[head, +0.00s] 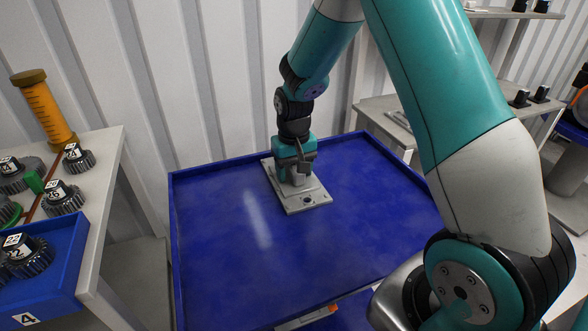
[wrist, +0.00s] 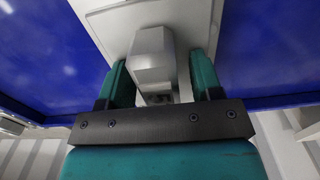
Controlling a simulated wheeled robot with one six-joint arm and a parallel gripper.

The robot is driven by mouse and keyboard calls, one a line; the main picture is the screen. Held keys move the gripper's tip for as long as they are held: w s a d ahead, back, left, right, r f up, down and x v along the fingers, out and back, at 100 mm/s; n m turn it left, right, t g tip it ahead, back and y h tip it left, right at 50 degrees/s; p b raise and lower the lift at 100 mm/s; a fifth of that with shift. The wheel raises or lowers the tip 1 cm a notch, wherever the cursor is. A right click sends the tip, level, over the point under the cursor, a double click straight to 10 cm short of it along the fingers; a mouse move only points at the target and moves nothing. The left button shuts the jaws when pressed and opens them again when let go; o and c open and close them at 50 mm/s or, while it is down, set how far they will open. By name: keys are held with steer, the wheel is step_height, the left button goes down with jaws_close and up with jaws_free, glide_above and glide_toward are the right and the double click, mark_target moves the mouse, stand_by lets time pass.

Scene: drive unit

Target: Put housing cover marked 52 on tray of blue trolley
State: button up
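A light grey housing cover (head: 306,200) lies flat on the blue tray (head: 215,240) of the trolley, towards its back edge. It is a rectangular plate with a raised block in the middle; no number can be read on it. My gripper (head: 297,172) is above the cover, pointing down at the block. In the wrist view the plate (wrist: 203,18) fills the top middle, and the teal fingers of my gripper (wrist: 160,72) stand on either side of the block, with a gap visible on the right side. The fingers look open around it.
A table at left holds dark gears (head: 63,197), an orange cylinder (head: 43,108) and a blue bin (head: 50,285) marked 4. A grey table (head: 385,108) stands behind at right. The tray has raised rims; its left and front areas are clear.

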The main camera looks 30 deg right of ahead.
step_height(320, 180, up, 12)
steer(key=s+a+r+n+y, duration=0.1)
steer(key=s+a+r+n, duration=0.1)
steer(key=s+a, duration=0.4)
steer(key=s+a+r+n+y, duration=0.1)
steer(key=s+a+n, duration=0.3)
steer(key=s, duration=0.7)
steer(key=s+a+r+n+y, duration=0.2)
steer(key=s+a+r+n, duration=0.1)
steer(key=s+a, duration=0.4)
steer(key=shift+s+a+r+n, duration=0.3)
steer(key=shift+s+a+r, duration=0.1)
steer(key=shift+s+r, duration=0.25)
